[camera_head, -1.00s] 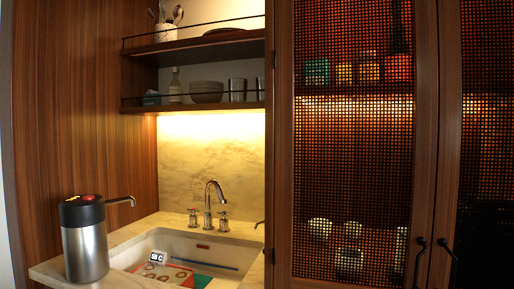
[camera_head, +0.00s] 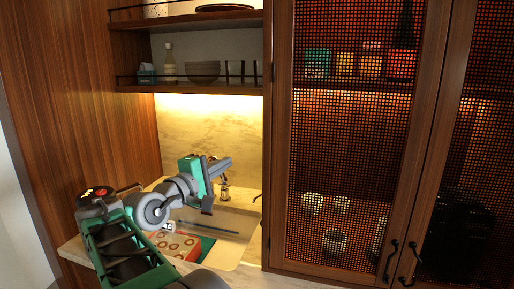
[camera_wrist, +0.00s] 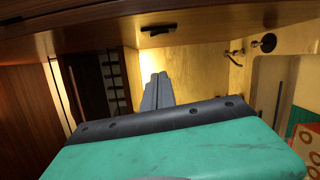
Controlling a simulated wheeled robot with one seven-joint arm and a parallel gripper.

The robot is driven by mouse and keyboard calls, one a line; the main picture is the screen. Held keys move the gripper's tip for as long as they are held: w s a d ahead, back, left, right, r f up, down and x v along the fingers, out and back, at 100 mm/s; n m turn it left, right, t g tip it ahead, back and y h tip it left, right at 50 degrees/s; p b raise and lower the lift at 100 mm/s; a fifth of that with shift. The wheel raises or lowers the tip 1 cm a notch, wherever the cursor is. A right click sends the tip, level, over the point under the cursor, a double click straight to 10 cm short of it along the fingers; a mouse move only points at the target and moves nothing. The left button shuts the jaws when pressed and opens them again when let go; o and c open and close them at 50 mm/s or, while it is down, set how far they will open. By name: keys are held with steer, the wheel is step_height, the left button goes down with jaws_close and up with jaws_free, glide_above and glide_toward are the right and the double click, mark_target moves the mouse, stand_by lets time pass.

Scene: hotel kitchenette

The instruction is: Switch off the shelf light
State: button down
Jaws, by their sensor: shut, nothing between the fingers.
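The shelf light shows as a bright yellow glow (camera_head: 200,102) on the marble wall under the lower shelf (camera_head: 190,88); it is lit. In the wrist view, a small dark fitting (camera_wrist: 158,30), perhaps the switch, sits on the underside of the wooden shelf (camera_wrist: 210,17). My gripper (camera_head: 229,162) reaches over the sink, below the shelf and in front of the marble.
The sink (camera_head: 236,225) and tap (camera_head: 224,188) lie below and beside my gripper. A mesh-door cabinet (camera_head: 345,180) stands to the right. Bowls and a bottle (camera_head: 169,66) stand on the shelf. A metal canister is mostly hidden behind my arm.

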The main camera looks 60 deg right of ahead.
steer(key=shift+d, duration=0.1)
steer(key=s+d+p, duration=0.3)
steer(key=s+d, duration=0.1)
steer(key=d, duration=0.6)
steer(key=shift+s+d+r, duration=0.2)
steer(key=shift+s+r, duration=0.15)
steer(key=shift+s, duration=0.05)
